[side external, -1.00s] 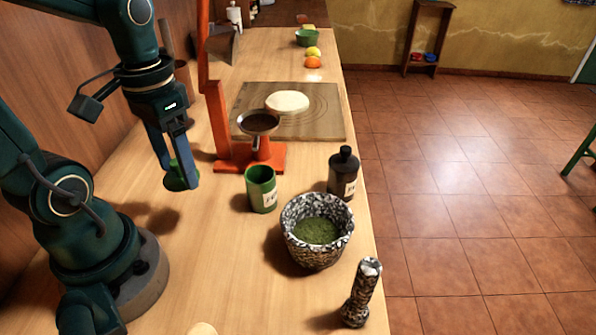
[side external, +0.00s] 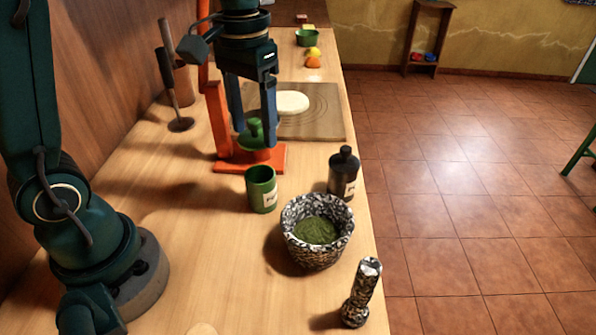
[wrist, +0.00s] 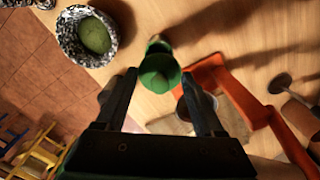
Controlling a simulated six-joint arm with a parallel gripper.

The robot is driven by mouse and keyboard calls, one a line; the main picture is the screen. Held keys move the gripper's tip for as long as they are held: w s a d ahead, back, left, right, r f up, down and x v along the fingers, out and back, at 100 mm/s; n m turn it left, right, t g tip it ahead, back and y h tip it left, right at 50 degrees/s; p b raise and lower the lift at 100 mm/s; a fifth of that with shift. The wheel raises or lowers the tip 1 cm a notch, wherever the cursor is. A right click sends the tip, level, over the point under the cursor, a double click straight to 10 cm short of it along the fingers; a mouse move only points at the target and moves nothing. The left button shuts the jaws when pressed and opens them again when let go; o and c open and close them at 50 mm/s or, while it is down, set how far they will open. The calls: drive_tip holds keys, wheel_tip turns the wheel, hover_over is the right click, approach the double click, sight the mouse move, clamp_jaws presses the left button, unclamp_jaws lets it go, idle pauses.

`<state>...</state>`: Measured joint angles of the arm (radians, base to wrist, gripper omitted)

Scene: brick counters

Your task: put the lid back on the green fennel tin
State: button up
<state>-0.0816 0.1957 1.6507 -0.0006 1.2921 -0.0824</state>
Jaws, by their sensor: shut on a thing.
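The green fennel tin (side external: 262,190) stands upright and open on the counter with a pale label on its side. My gripper (side external: 257,132) is shut on the green lid (side external: 256,140) and holds it above and behind the tin, in front of the orange stand. The lid is apart from the tin in the side view. In the wrist view the lid (wrist: 158,74) sits between my gripper's fingertips (wrist: 158,80), and part of the tin (wrist: 157,45) shows just beyond it.
A speckled mortar (side external: 317,240) with green powder and a dark bottle (side external: 343,175) stand near the tin. A speckled pestle (side external: 362,293) stands in front. The orange stand (side external: 225,157) is behind the lid. Clear counter lies left of the tin.

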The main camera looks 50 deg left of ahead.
sight(259, 174)
drive_tip(key=shift+s+d+f, duration=0.1)
drive_tip(key=shift+f, duration=3.15)
drive_tip(key=shift+f, duration=0.15)
drive_tip(key=o, duration=1.3)
drive_tip(key=shift+r, duration=3.5)
clamp_jaws()
